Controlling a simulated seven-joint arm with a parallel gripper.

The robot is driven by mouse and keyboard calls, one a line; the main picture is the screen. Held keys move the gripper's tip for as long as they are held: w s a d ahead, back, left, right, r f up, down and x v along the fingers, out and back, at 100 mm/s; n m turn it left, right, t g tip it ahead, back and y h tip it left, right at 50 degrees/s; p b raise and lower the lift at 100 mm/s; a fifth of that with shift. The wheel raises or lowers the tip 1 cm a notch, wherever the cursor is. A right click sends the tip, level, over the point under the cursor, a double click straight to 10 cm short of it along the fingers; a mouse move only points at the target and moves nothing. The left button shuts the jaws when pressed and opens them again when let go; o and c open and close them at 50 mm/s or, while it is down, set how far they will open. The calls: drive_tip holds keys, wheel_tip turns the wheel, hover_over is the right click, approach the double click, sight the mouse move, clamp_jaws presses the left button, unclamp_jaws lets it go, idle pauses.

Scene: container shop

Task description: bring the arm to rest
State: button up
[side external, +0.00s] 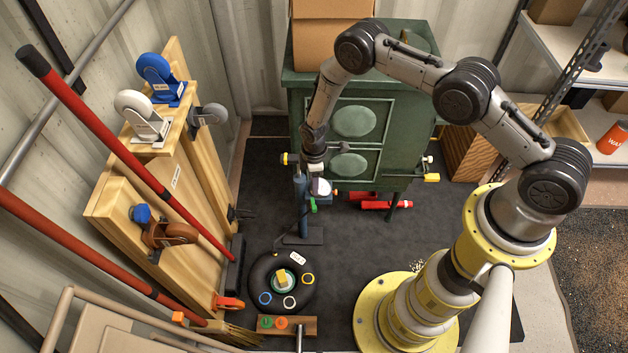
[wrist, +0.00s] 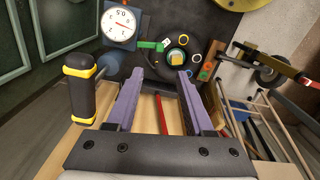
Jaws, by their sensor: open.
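My gripper (wrist: 160,76) shows in the wrist view with two purple fingers spread apart and nothing between them. In the side view my arm arches over from the yellow base at the right, and its wrist end hangs down in front of the green cabinet (side external: 297,103). The fingers are hard to make out there. A round white dial gauge (wrist: 119,25) is beyond the left finger in the wrist view; in the side view the gauge (side external: 321,187) is just below my wrist end. A black handle with yellow bands (wrist: 80,92) stands left of the fingers.
A black tyre (side external: 258,276) with several coloured rings lies on the dark mat (side external: 345,262). Wooden boards with casters (side external: 157,127) and red poles (side external: 100,132) lean at the left. A cardboard box (side external: 322,45) tops the cabinet. Shelves (side external: 585,65) stand at the right.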

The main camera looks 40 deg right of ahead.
drive_tip(key=w+r+t, duration=0.3)
drive_tip(key=w+r, duration=0.5)
drive_tip(key=r, duration=0.5)
drive_tip(key=s+d+r+m+t, duration=0.1)
drive_tip(key=s+d+r+t, duration=0.1)
drive_tip(key=r, duration=1.4)
drive_tip(key=s+d+r+m+t, duration=0.1)
drive_tip(key=s+r+t, duration=0.1)
drive_tip(key=r, duration=1.5)
drive_tip(key=s+d+r+m+t, duration=0.1)
drive_tip(key=s+r+m, duration=0.1)
drive_tip(key=s+r, duration=0.55)
drive_tip(key=s+d+r+m, duration=0.15)
drive_tip(key=s+r, duration=0.25)
drive_tip(key=s, duration=0.7)
drive_tip(key=s+f+m+g, duration=0.1)
drive_tip(key=s+f+m, duration=0.1)
drive_tip(key=s, duration=0.5)
drive_tip(key=s+f+m+g, duration=0.1)
drive_tip(key=s+f+m, duration=0.2)
drive_tip(key=s+f, duration=0.2)
drive_tip(key=s, duration=0.3)
drive_tip(key=shift+s, duration=0.25)
